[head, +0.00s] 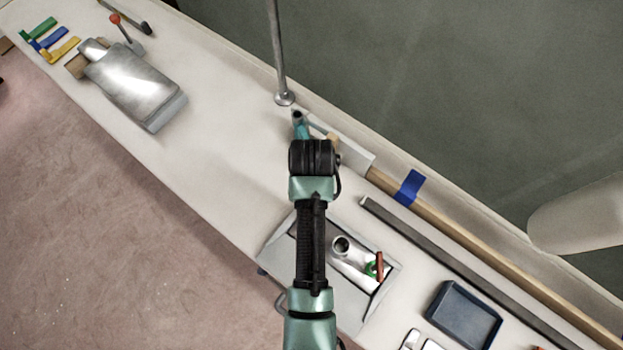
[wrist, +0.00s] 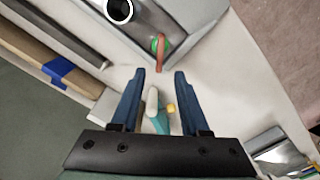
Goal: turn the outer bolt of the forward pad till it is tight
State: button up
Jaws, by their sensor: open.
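My gripper (wrist: 160,73) is open in the wrist view, with two blue fingers apart and nothing gripped. In the head view my black wrist hides the fingers. I cannot make out the forward pad or its outer bolt with certainty. Below the fingers in the wrist view lies a teal item (wrist: 159,122) beside a pale rounded piece (wrist: 152,101) and a small yellow piece (wrist: 170,108). The teal item also shows past my wrist in the head view (head: 301,130). A metal post (head: 279,50) stands on a round foot just beyond it.
A grey tray (head: 274,254) holds a metal pipe fitting (head: 345,250) with red and green parts. A wooden pole (head: 460,234) with blue tape (head: 409,187) and a dark bar (head: 430,244) lie right. A shiny metal block (head: 130,80) sits left. Bare counter lies between it and my wrist.

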jog(key=shift+r, duration=1.9)
jog(key=w+r+t, duration=1)
jog(key=w+r, duration=0.7)
jog(key=r, duration=0.4)
notch_tip(320, 180, up, 13)
jog(key=w+t, duration=0.2)
jog(key=t, duration=0.2)
jog(key=s+r+t, duration=0.2)
jog(key=r+t, duration=0.1)
jog(key=r, duration=0.6)
jog(key=s+r+t, duration=0.2)
jog(key=r+t, duration=0.2)
jog(key=r, duration=0.6)
jog(key=s+r+t, duration=0.6)
jog(key=s+r, duration=0.5)
jog(key=r, duration=0.4)
jog(key=shift+s+d, duration=0.25)
jog(key=shift+d, duration=0.05)
jog(key=shift+f, duration=0.1)
